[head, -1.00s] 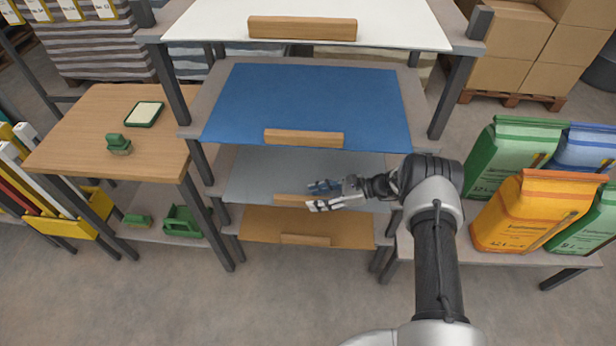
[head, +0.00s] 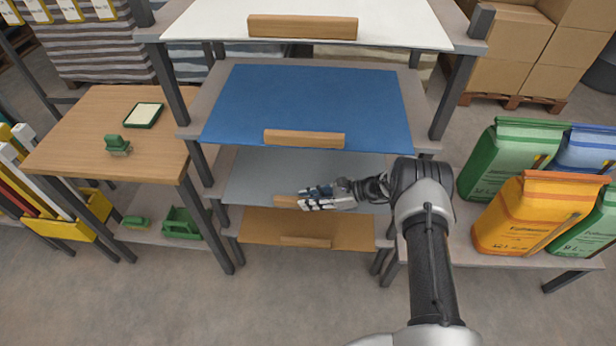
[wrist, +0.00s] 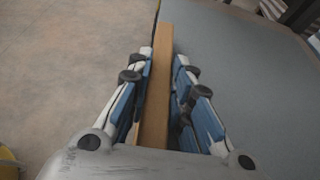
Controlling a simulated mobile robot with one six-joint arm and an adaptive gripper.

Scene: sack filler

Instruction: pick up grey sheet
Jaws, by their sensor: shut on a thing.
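The grey sheet (head: 260,178) lies flat on the third shelf down, with a wooden strip (head: 286,201) along its front edge. It fills the right of the wrist view (wrist: 235,50), where the strip (wrist: 157,90) runs up between the fingers. My gripper (head: 306,198) is at the front edge of the grey sheet, reaching in from the right. In the wrist view my gripper (wrist: 162,72) is shut on the wooden strip, one finger on each side. The right part of the strip is hidden behind the gripper in the head view.
A blue sheet (head: 310,100) lies on the shelf above, a white sheet (head: 390,25) on top, and an orange-brown sheet (head: 350,230) below. Each has a wooden strip. A wooden table (head: 75,140) stands left. Sacks (head: 525,215) stand on a low bench at right.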

